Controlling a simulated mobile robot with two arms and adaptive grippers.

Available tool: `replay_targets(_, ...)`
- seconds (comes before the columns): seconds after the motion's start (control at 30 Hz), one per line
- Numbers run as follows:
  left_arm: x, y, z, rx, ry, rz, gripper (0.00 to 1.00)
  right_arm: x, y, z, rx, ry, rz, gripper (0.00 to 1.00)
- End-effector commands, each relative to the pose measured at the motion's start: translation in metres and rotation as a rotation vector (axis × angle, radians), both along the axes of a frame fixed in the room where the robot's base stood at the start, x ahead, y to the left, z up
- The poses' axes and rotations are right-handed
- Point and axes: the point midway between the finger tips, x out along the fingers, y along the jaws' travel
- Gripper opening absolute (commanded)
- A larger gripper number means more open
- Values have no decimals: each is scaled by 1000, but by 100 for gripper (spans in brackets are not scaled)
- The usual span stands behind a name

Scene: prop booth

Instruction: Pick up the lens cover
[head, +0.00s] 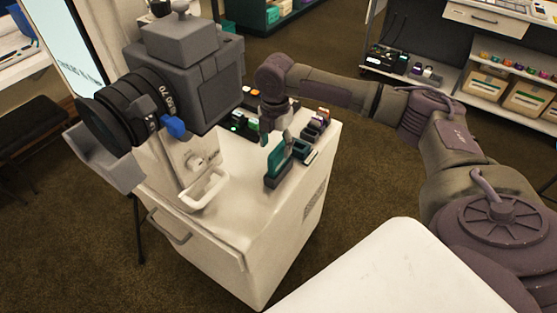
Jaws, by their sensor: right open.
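A large grey prop camera (197,85) with a black lens (125,110) sits at the left of a white cabinet (240,215). I cannot tell for certain which thing is the lens cover. A flat teal piece (277,154) stands upright in a dark base on the cabinet top. My right gripper (281,135) points down just above and behind this piece, with its fingers open. Its fingertips are small and partly hidden, so contact is unclear. My left gripper is out of view.
A white open tray (204,188) sits at the cabinet's front left, beside the camera. Several small dark and coloured items crowd the cabinet's back and right edge. The cabinet top is bare in front of the teal piece. Shelves with boxes (485,83) stand at the back right.

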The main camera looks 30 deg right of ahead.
Motion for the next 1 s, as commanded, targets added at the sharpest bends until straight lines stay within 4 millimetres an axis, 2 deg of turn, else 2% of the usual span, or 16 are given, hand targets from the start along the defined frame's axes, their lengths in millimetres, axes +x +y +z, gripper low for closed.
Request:
replay_targets(0.03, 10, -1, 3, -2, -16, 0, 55, -1, 0, -7, -1, 4, 0, 63)
replay_targets(0.1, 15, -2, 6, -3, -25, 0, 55, -3, 0, -18, 0, 5, -1, 63)
replay_targets(0.3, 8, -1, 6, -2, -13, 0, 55, -3, 0, -44, -1, 3, 0, 63)
replay_targets(0.6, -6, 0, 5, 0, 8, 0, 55, -3, 0, -48, 0, 1, 0, 62)
replay_targets(0.9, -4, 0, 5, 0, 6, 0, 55, -3, 0, -47, 0, 1, 0, 12)
replay_targets(0.97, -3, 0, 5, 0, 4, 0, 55, -3, 0, -47, 0, 1, 0, 2)
replay_targets(1.0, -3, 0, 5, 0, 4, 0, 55, -3, 0, -47, 0, 1, 0, 0)
